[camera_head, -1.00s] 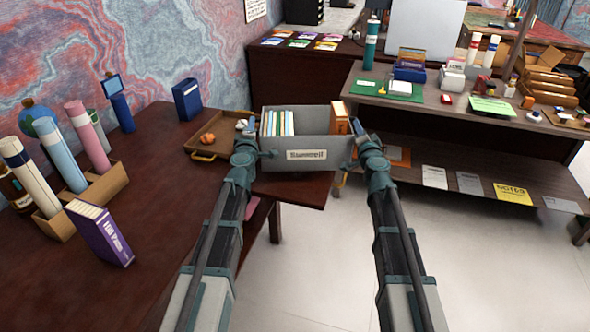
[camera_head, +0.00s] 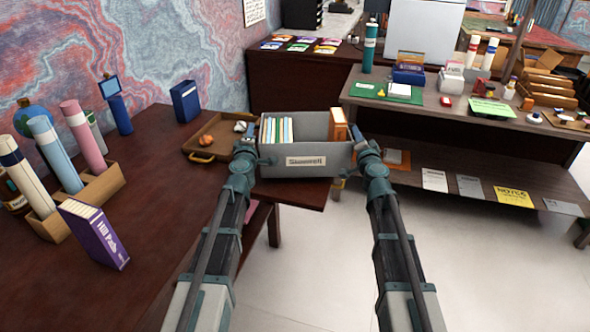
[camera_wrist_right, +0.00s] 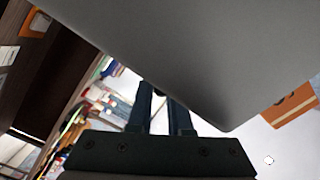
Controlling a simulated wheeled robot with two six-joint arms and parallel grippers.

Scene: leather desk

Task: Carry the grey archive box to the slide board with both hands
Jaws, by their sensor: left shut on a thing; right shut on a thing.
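The grey archive box (camera_head: 308,175) is upright in the head view, over the right end of the dark desk; I cannot tell whether it touches the desk. It has a white label on the front, several upright folders (camera_head: 277,130) at its left and an orange item (camera_head: 338,124) at its right. My left gripper (camera_head: 247,146) is shut on its left side. My right gripper (camera_head: 365,148) is shut on its right side; in the right wrist view, the fingers (camera_wrist_right: 165,108) meet the grey box wall (camera_wrist_right: 210,50). A green board (camera_head: 402,93) lies on the right-hand table; I cannot tell whether it is the slide board.
A brown tray (camera_head: 203,158) is left of the box. A purple book (camera_head: 95,235), rolled tubes and a blue box (camera_head: 185,101) stand on the dark desk (camera_head: 160,215). The right-hand table (camera_head: 440,106) holds several items. Open floor (camera_head: 310,270) lies in front.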

